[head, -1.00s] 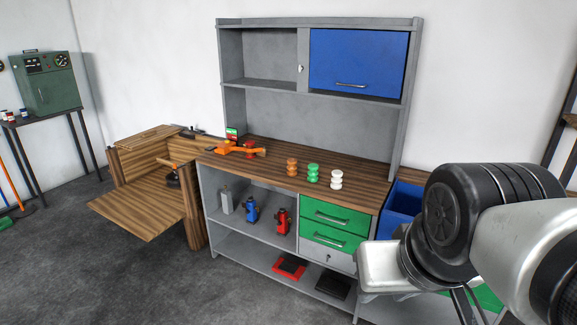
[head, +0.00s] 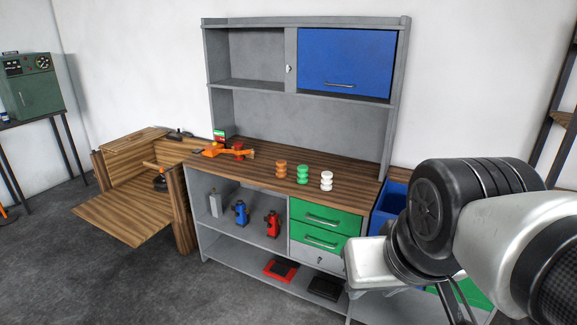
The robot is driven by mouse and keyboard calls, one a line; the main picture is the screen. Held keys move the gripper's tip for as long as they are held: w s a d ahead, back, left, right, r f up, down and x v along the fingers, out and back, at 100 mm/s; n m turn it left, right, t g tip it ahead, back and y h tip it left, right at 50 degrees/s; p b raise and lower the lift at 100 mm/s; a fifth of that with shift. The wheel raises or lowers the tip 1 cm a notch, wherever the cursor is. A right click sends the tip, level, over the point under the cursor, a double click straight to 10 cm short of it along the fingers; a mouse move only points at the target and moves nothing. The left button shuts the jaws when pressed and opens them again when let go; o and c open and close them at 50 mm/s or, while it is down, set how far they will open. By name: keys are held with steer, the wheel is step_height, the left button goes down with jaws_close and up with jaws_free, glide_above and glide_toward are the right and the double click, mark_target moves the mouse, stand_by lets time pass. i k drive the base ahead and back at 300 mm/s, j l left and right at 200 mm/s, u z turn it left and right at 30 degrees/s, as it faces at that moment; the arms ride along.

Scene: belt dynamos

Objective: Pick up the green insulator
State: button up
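The green insulator (head: 303,174) stands upright on the wooden top of the workbench (head: 262,161), in the middle of a short row. An orange-brown insulator (head: 281,169) stands to its left and a white insulator (head: 326,181) to its right, each with a small gap. My arm fills the lower right of the head view, well to the right of the insulators. Only thin dark parts show below its pale wrist housing, and I cannot make out the fingertips of my gripper.
An orange tool (head: 228,151) and a red piece lie on the bench's left. Below are green drawers (head: 325,228) and shelves with blue and red jacks (head: 272,224). A blue bin (head: 388,210) stands right of the bench. A wooden desk (head: 130,205) stands left; grey floor is open in front.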

mark_target(302, 174)
steer(key=i+j+z, duration=0.35)
steer(key=i+j, duration=0.25)
steer(key=i, duration=0.35)
steer(key=i+j+z, duration=0.3)
steer(key=i+j, duration=0.55)
steer(key=i+j+z, duration=0.35)
steer(key=i+j, duration=0.45)
steer(key=j, duration=0.25)
